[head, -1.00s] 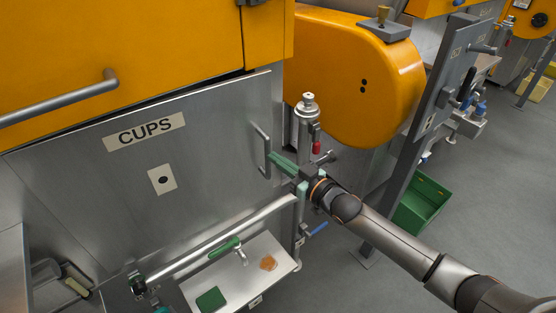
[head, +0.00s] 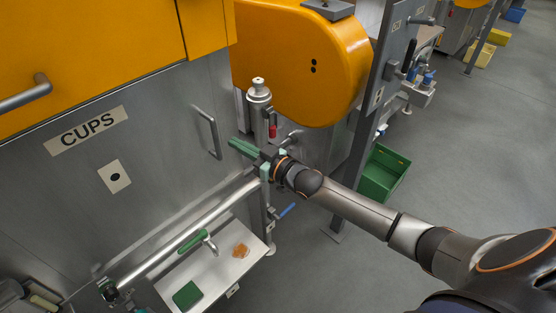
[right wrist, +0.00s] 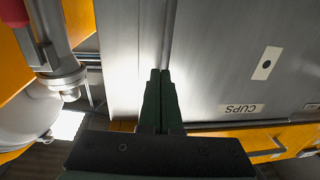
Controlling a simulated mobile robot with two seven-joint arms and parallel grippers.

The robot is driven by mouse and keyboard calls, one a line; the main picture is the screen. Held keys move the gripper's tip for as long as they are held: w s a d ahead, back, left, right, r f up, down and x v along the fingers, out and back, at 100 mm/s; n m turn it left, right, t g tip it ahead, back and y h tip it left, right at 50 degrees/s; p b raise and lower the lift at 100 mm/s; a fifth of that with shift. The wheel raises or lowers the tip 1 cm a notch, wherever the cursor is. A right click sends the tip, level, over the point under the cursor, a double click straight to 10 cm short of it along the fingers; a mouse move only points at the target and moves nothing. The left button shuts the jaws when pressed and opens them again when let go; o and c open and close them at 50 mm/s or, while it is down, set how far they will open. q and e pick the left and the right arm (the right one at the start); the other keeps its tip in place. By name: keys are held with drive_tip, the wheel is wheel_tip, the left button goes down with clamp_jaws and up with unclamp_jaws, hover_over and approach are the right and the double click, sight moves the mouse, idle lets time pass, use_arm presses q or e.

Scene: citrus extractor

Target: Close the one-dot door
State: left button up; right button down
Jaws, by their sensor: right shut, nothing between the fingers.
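The one-dot door is the grey metal CUPS door (head: 160,130), at the left in the head view, with one black dot on a pale plate (head: 115,177). It also fills the right of the right wrist view (right wrist: 215,60). It looks flush or nearly flush with the cabinet; I cannot tell if it is fully shut. Its upright bar handle (head: 212,132) is near its right side. My right gripper (head: 232,144) is shut and empty, its green fingers just right of the handle. In the right wrist view the fingertips (right wrist: 160,74) are by the door's edge; contact is unclear. My left gripper is not in view.
A yellow housing with two dots (head: 300,60) stands right of the door. A metal rail (head: 185,238) runs below it, above a white tray (head: 225,268). A grey post (head: 372,130) and green crate (head: 384,172) stand to the right.

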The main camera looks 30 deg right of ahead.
drive_tip(key=v, duration=0.9)
drive_tip(key=shift+s+d, duration=0.2)
drive_tip(key=shift+d, duration=0.35)
